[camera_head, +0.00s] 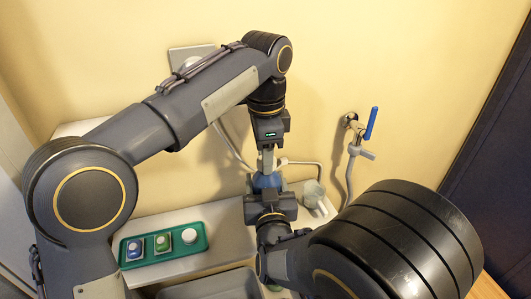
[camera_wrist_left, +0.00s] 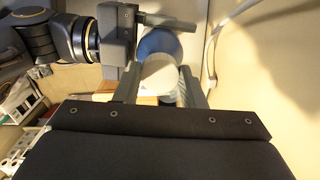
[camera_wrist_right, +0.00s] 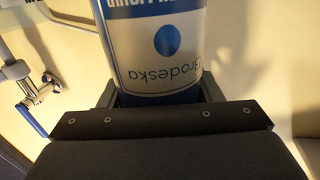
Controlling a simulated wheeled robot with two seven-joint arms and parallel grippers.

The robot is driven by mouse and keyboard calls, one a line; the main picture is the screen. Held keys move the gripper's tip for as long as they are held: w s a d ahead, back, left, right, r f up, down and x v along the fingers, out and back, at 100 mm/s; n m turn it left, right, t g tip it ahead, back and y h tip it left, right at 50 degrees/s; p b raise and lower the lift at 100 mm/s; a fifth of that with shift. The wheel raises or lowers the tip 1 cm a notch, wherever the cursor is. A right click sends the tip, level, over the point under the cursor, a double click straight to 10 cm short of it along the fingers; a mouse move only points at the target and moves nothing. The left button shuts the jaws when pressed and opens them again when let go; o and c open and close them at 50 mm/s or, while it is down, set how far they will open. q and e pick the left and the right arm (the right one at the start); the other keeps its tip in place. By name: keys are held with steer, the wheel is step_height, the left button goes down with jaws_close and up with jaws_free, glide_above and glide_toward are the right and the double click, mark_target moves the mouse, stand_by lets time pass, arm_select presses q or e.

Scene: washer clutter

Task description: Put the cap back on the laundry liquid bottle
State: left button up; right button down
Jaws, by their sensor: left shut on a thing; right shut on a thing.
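The laundry liquid bottle (camera_wrist_right: 155,50) is white and blue with a "Brodeska" label in the right wrist view. My right gripper (camera_wrist_right: 157,98) is shut around it. In the head view only some blue of the bottle (camera_head: 266,181) shows, between my two grippers. My left gripper (camera_head: 267,152) points down from above it, and is shut on the pale cap (camera_wrist_left: 161,76) in the left wrist view. The cap sits right over the blue top of the bottle; whether they touch is hidden. My right gripper (camera_head: 270,200) is at the bottle's near side.
A green tray (camera_head: 152,260) with several round-topped items lies on the white surface (camera_head: 215,218) at the left. A pale cup-like item (camera_head: 313,192) stands right of the bottle. A tap with a blue handle (camera_head: 371,123) and a hose is on the wall behind.

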arm_select(q)
steer(key=m, duration=0.5)
steer(key=shift+w+m, duration=0.1)
steer(key=shift+m, duration=0.2)
steer(key=m, duration=0.7)
steer(key=shift+m, duration=0.3)
steer(key=o, duration=0.9)
steer(key=shift+r, duration=2.2)
steer(key=shift+c, duration=0.3)
